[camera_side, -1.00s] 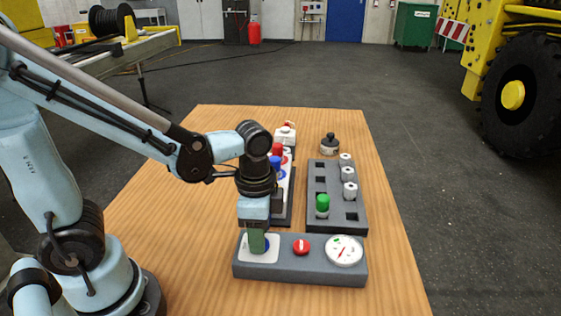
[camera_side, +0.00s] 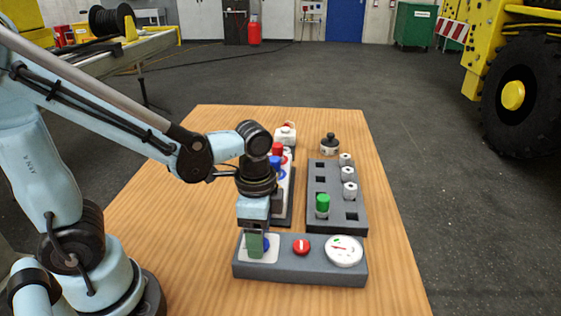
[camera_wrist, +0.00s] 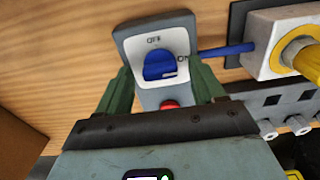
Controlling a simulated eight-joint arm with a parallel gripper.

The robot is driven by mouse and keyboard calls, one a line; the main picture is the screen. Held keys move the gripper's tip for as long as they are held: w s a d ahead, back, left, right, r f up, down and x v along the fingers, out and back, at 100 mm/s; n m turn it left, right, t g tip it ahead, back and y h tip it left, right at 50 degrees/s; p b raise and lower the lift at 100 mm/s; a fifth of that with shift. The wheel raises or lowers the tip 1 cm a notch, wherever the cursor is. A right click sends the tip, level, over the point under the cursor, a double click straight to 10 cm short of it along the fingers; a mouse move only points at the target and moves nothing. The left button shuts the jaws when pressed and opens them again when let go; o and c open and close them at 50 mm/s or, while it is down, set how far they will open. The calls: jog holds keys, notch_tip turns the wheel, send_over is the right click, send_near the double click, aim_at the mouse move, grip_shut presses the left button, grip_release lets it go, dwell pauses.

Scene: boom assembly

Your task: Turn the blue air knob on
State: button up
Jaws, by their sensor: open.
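The blue air knob (camera_wrist: 158,65) sits on a white plate (camera_wrist: 172,42) marked OFF and ON at the end of a grey panel (camera_wrist: 133,32). Its white mark is at the lower right, near the ON side. My gripper (camera_wrist: 161,73) is open, with its green fingers on either side of the knob; I cannot tell whether they touch it. In the side view my gripper (camera_side: 257,246) is down over the panel's left end. The knob (camera_side: 267,243) partly shows behind a finger.
The panel also carries a red knob (camera_side: 301,247) and a round gauge (camera_side: 344,250). Behind it are a dark rack (camera_side: 336,222) with a green knob (camera_side: 322,203) and several white cylinders, and a block with red and blue parts. The table's right side is clear.

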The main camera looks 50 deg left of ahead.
notch_tip(320, 180, up, 12)
dwell(0.9)
jog(key=w+a+f+n+t, duration=0.2)
jog(key=a+f+n+t, duration=0.2)
jog(key=n+t, duration=0.3)
jog(key=shift+a+n, duration=0.5)
jog(key=shift+n, duration=0.6)
